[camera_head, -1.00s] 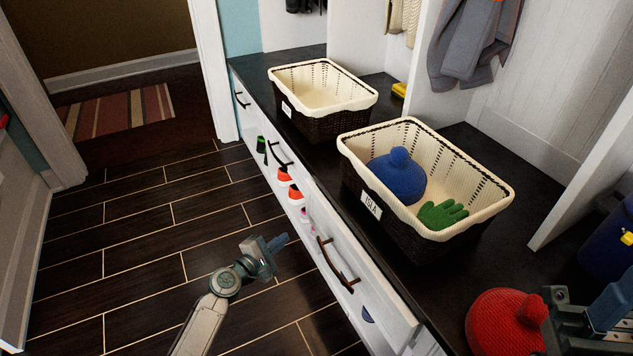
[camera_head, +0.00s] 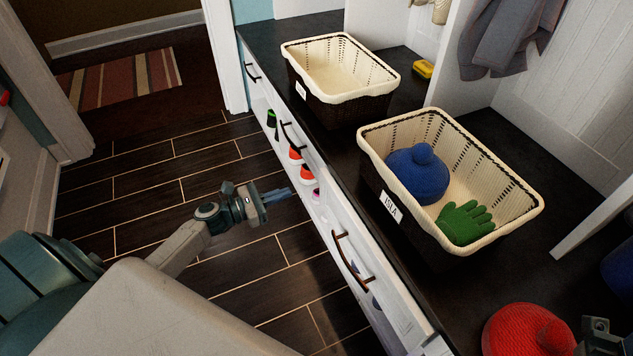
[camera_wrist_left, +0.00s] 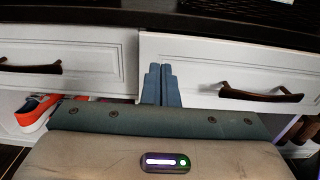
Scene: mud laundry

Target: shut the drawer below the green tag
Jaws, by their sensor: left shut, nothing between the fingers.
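A white bench front has drawers with dark handles. The near drawer (camera_head: 375,284) seems to stand slightly out; in the left wrist view it is the right-hand drawer (camera_wrist_left: 215,67), its front proud of the left-hand drawer (camera_wrist_left: 85,62). I see no green tag in these views. My left gripper (camera_head: 284,194) is shut and empty, over the floor in front of the bench. In the left wrist view its fingers (camera_wrist_left: 162,84) overlap the right-hand drawer's left end; contact cannot be told. My right gripper (camera_head: 598,338) shows only partly at the lower right corner.
On the dark bench top stand a basket (camera_head: 371,177) labelled ISLA, holding a blue hat and green glove, and an empty basket (camera_head: 340,38). A red hat (camera_head: 525,332) lies near. Shoes (camera_head: 296,155) sit below the drawers. The floor left is clear.

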